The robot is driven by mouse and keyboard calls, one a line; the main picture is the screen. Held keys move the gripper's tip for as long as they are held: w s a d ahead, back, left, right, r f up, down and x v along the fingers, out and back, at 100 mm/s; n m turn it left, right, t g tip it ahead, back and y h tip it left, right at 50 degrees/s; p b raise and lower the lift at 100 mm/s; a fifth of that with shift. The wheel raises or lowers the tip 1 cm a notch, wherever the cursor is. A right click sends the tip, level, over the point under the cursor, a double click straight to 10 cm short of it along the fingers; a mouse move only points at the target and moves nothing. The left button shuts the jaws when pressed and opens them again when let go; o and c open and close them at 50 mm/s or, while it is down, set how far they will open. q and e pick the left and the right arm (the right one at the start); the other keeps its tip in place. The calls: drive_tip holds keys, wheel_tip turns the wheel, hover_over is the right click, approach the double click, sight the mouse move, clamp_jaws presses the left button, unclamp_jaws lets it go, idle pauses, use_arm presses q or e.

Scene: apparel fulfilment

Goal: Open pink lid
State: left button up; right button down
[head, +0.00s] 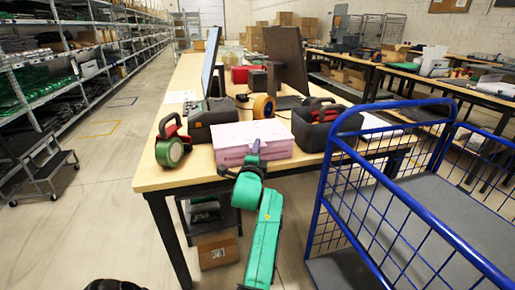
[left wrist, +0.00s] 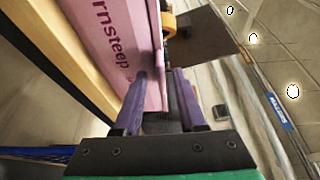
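A pink box (head: 283,149) sits at the front edge of the wooden table. Its pink lid (head: 236,131) lies flat on top and looks closed. My left gripper (head: 254,150) is at the middle of the box's front side, near the lid's front edge. In the left wrist view, the purple fingers of the left gripper (left wrist: 160,100) stand apart. A pink edge of the box (left wrist: 154,50) reaches toward the gap between them; I cannot tell whether they touch it. Dark lettering shows on the box's pink face. My right gripper is not in view.
A dark grey case (head: 211,117) stands left of the box and a black toolbox (head: 316,125) stands right. A green-and-red tape dispenser (head: 171,145) is at the table's left edge. Monitors stand behind. A blue wire cart (head: 336,200) takes the right foreground.

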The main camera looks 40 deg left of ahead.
use_arm(q)
drive_tip(key=shift+s, duration=0.1)
drive_tip(key=shift+r, duration=0.1)
drive_tip(key=shift+c, duration=1.2)
clamp_jaws()
